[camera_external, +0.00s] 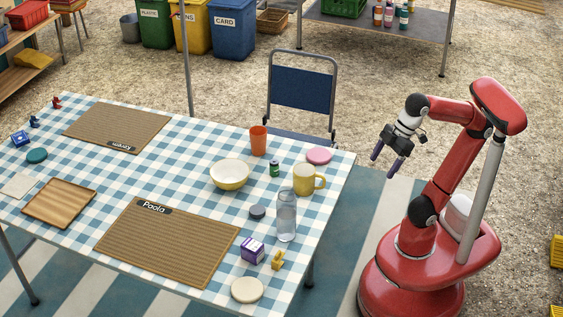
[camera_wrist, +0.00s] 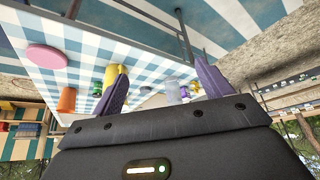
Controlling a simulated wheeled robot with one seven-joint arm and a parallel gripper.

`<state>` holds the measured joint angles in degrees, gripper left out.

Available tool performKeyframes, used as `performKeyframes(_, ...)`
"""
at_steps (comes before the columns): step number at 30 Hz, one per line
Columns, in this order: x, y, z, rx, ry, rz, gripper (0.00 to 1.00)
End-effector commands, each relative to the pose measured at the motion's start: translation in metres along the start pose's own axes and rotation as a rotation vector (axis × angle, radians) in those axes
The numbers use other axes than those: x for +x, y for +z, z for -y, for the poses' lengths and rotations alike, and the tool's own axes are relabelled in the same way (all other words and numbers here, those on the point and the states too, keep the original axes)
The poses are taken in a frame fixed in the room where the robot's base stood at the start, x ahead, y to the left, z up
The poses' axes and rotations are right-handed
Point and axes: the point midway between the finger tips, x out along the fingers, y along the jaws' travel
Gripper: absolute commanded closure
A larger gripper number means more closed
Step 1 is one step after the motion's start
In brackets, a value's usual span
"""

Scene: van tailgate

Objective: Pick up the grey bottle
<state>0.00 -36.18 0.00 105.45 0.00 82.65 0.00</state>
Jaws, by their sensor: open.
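The grey bottle (camera_external: 286,215) is see-through and stands upright near the right edge of the checked table. It also shows in the wrist view (camera_wrist: 174,93), tilted by the camera's angle, between the two fingers in the picture and some way beyond them. My gripper (camera_external: 385,163) is open and empty. It hangs in the air to the right of the table, above and apart from the bottle. Its two purple fingers show spread in the wrist view (camera_wrist: 160,82).
A yellow mug (camera_external: 303,180) stands just behind the bottle. A dark lid (camera_external: 257,211) lies to its left, a purple box (camera_external: 252,250) and a yellow figure (camera_external: 278,260) in front. A blue chair (camera_external: 302,90) stands behind the table. Free air lies between my gripper and the table edge.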

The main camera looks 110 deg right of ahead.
Motion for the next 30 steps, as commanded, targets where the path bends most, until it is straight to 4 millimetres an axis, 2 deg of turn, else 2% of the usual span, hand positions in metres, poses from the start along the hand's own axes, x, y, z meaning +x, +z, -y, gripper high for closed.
performKeyframes(3, -0.030, -0.018, 0.000, 0.000, 0.000, -0.003, 0.22)
performKeyframes(11, -0.078, -0.043, 0.000, 0.000, 0.000, -0.003, 0.22)
performKeyframes(12, -0.062, -0.054, -0.015, -0.002, 0.008, -0.009, 0.22)
performKeyframes(17, -0.019, -0.095, -0.064, -0.023, 0.067, -0.056, 0.22)
performKeyframes(23, 0.050, -0.145, -0.130, -0.104, 0.203, -0.101, 0.22)
performKeyframes(26, 0.093, -0.171, -0.167, -0.198, 0.317, -0.114, 0.22)
performKeyframes(30, 0.152, -0.207, -0.217, -0.433, 0.540, -0.119, 0.22)
